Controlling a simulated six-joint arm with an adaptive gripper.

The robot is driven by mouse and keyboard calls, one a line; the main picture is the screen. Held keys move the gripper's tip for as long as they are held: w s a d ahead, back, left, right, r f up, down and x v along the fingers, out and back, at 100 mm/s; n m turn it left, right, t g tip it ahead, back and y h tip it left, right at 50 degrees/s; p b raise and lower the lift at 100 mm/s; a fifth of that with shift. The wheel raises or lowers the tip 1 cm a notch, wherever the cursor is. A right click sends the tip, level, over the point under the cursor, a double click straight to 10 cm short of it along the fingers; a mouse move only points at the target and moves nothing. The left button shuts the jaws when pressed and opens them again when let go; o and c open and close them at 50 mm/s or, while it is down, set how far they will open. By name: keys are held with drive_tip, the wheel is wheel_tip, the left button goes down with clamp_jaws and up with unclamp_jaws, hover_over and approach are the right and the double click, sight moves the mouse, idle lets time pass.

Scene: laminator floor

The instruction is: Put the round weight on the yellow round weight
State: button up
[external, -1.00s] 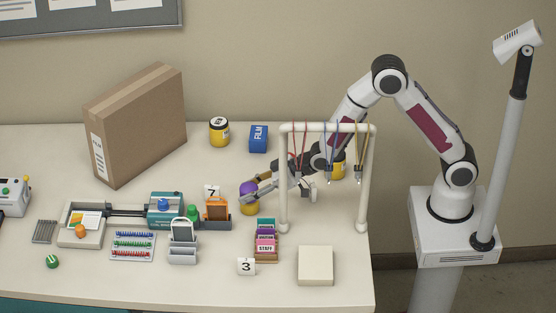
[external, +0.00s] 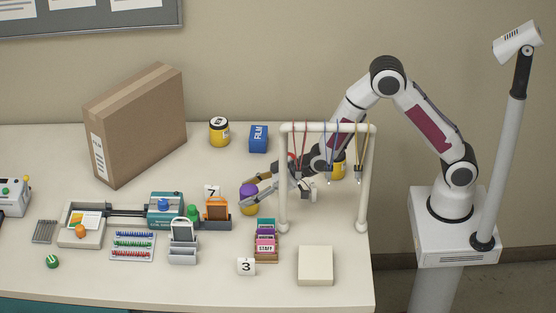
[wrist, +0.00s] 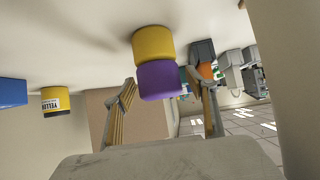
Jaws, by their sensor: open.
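A purple round weight (external: 248,190) sits on top of a yellow round weight (external: 250,208) on the table. The wrist view, which looks upside down, shows the purple weight (wrist: 159,82) against the yellow weight (wrist: 154,45), nearly in line. My gripper (external: 256,192) is open and reaches in from the right, low beside the stack. In the wrist view the open fingers of my gripper (wrist: 164,84) stand on either side of the purple weight, with gaps visible. Part of the yellow weight is hidden by a finger in the external view.
A white frame (external: 284,185) with hanging cords stands around my forearm. An orange holder (external: 217,209) and card rack (external: 266,245) are close by. A tall carton (external: 140,125) stands back left.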

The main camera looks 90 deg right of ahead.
sight(256, 188)
drive_tip(key=shift+r, duration=0.2)
drive_tip(key=shift+v, duration=3.7)
drive_tip(key=shift+r, duration=0.15)
drive_tip(key=s+r+n+g, duration=0.2)
drive_tip(key=s+r+g, duration=0.1)
drive_tip(key=s+r, duration=1.55)
drive_tip(key=s+a+f+g, duration=0.1)
drive_tip(key=s, duration=0.8)
drive_tip(key=s+a+f+m+g+y, duration=0.1)
drive_tip(key=s+a+f, duration=0.1)
drive_tip(key=s, duration=0.7)
drive_tip(key=shift+a+f+g, duration=0.2)
drive_tip(key=shift+a+g, duration=0.05)
drive_tip(key=shift+g, duration=0.05)
